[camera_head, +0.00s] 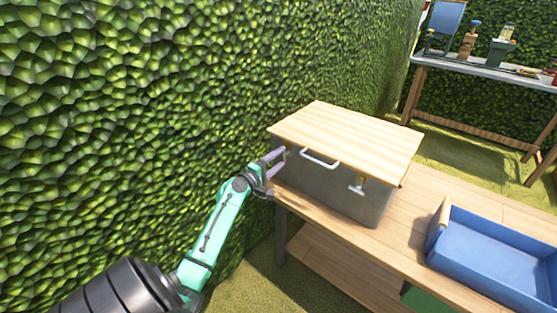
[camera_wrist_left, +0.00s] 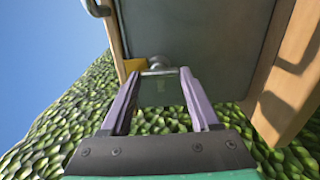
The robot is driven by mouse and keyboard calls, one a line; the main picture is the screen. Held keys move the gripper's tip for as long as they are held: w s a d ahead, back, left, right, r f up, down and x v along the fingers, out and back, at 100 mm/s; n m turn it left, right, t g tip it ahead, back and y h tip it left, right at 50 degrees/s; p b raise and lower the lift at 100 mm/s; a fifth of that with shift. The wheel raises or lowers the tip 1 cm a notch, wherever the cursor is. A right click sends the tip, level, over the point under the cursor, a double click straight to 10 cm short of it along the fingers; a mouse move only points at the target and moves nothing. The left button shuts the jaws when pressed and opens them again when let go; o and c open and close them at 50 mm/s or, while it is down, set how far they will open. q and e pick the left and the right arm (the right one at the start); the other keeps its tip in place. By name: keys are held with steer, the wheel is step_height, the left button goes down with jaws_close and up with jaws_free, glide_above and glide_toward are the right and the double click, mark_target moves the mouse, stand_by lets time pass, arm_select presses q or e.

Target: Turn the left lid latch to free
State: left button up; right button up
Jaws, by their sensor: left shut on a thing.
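A grey metal box (camera_head: 330,190) with a wooden lid (camera_head: 350,138) stands on a wooden table. The lid lies on the box and has a white handle (camera_head: 320,161) at its front. My left gripper (camera_head: 279,160) is at the box's left front corner, just under the lid edge. In the left wrist view my gripper's purple fingers (camera_wrist_left: 160,80) are closed on the left lid latch (camera_wrist_left: 157,64), a metal piece beside a brass plate. In the head view the fingers mostly hide this latch. The right lid latch (camera_head: 357,187) hangs at the box's front right. My right gripper is out of view.
A blue tray (camera_head: 495,262) sits on the wooden table (camera_head: 405,235) to the right of the box. A green hedge (camera_head: 130,100) rises close behind and left of my arm. Another table (camera_head: 485,72) with several items stands at the back right.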

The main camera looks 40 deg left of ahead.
arm_select(q)
steer(key=o, duration=1.4)
steer(key=shift+c, duration=0.2)
steer(key=s+b, duration=0.2)
steer(key=s, duration=1.2)
steer(key=shift+s+d, duration=0.15)
steer(key=shift+s, duration=0.15)
steer(key=shift+f, duration=0.1)
